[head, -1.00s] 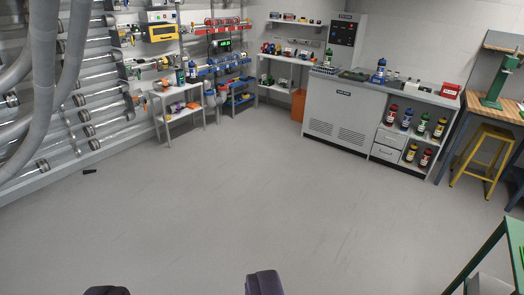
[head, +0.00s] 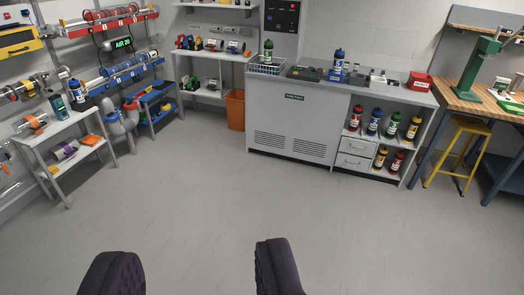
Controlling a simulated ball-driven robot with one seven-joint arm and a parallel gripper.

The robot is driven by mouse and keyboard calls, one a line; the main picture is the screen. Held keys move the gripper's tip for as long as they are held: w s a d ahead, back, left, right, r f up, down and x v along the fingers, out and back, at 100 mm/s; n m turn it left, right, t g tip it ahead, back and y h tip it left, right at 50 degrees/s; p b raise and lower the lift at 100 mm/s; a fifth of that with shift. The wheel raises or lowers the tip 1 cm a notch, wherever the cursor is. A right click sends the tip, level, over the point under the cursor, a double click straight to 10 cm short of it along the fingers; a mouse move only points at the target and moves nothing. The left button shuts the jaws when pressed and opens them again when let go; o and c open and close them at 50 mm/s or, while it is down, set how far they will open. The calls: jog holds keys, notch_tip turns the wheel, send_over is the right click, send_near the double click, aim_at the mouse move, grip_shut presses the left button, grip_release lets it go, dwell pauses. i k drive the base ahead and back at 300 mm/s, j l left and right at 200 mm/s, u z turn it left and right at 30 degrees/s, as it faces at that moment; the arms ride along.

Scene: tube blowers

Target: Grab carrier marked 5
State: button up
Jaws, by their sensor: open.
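My gripper (head: 195,262) shows as two dark ribbed fingers at the bottom edge, apart with only floor between them. It is far from every carrier. Bottle-shaped carriers with coloured caps stand in the grey cabinet's open shelves: red (head: 355,118), blue (head: 374,122), green (head: 393,124) and yellow (head: 413,128) above, yellow (head: 381,158) and red (head: 397,161) below. A blue-capped one (head: 339,61) and a green-capped one (head: 268,52) stand on top. Others lie on the red rack (head: 105,25) and blue rack (head: 130,68). The numbers are too small to read, so I cannot tell which is 5.
Open grey floor (head: 230,210) lies ahead. A white cart (head: 62,135) stands left, an orange bin (head: 235,110) beside the grey cabinet (head: 296,122). A yellow stool (head: 458,150) and wooden workbench (head: 485,108) are at right.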

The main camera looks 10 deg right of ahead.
aim_at(339, 57)
jog(key=i+l+z, duration=0.3)
jog(key=i, duration=0.6)
jog(key=i+z, duration=0.3)
jog(key=i, duration=0.6)
jog(key=i+j+z, duration=0.3)
jog(key=i, duration=0.6)
jog(key=i+u, duration=0.1)
jog(key=i, duration=0.8)
jog(key=i+l+u, duration=0.1)
jog(key=i, duration=0.85)
jog(key=i+l+u, duration=0.1)
jog(key=i, duration=0.8)
jog(key=i+l+u, duration=0.15)
jog(key=i, duration=0.35)
jog(key=i+l+u, duration=0.1)
jog(key=i, duration=0.4)
